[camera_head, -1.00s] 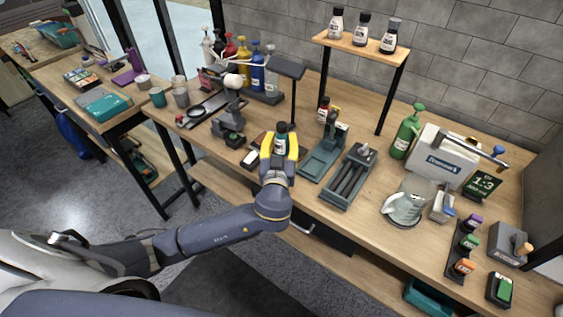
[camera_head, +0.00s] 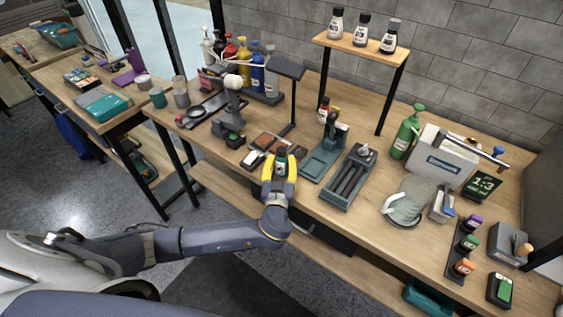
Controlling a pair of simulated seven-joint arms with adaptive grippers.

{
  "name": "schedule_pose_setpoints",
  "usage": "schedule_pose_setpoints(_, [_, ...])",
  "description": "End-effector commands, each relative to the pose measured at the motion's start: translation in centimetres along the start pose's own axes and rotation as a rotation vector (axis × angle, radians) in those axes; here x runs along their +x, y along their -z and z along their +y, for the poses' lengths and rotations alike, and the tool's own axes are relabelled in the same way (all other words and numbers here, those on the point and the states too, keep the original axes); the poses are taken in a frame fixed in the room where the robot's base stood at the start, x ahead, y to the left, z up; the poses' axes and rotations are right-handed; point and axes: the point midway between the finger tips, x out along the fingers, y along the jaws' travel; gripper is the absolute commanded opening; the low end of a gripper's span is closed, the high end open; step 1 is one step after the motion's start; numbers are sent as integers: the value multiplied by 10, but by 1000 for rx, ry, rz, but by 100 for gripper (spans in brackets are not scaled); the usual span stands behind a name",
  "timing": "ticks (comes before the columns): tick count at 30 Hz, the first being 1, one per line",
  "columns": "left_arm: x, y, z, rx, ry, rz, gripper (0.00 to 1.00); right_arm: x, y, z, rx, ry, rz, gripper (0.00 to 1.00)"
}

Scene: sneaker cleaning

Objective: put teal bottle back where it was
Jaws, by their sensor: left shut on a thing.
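The teal bottle (camera_head: 281,160), small with a dark cap and a pale label, stands upright between the yellow fingers of my left gripper (camera_head: 280,168). The gripper is shut on it, over the front edge of the wooden workbench (camera_head: 330,222). The fingers hide the bottle's lower part, so I cannot tell whether it touches the bench. My right gripper is not in view.
A brown pad (camera_head: 266,141) and a small white-topped block (camera_head: 252,159) lie just behind and left of the gripper. A teal stand (camera_head: 322,163) and a grey tray (camera_head: 349,182) are close on the right. Three bottles stand on the raised shelf (camera_head: 350,46).

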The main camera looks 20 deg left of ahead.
Motion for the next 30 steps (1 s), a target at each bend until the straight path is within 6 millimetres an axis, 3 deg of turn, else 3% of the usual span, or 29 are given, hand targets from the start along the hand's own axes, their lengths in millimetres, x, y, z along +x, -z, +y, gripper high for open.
schedule_pose_setpoints(10, [0,-2,0,0,2,1,0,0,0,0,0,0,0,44])
schedule_pose_setpoints(11, [0,-3,0,0,2,2,37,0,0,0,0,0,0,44])
schedule_pose_setpoints(17, [0,-2,0,0,1,1,59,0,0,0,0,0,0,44])
schedule_pose_setpoints(30, [-7,-1,0,-1,-1,-2,59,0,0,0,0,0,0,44])
